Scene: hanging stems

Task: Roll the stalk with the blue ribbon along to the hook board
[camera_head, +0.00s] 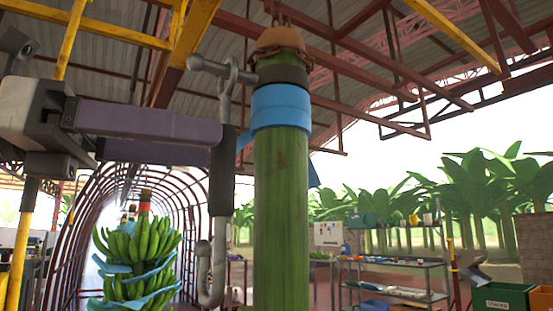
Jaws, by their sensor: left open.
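The green stalk (281,215) hangs upright, large and close, right of the middle. A blue ribbon (281,107) is wrapped around its upper part, with loose blue ends at the sides. Above it are a dark band and a brown top. A metal rod with a dark sleeve (222,180) and a curved lower hook hangs just left of the stalk. My left gripper (212,146) reaches in from the left, open, its long fingers ending at the sleeve. I cannot tell whether they touch it. My right gripper is not in view. I cannot make out a hook board.
A green banana bunch (140,250) with blue sheets hangs at the lower left, before an arched frame tunnel (190,185). Yellow posts and beams stand at the left. Metal shelves (400,264) stand farther back right.

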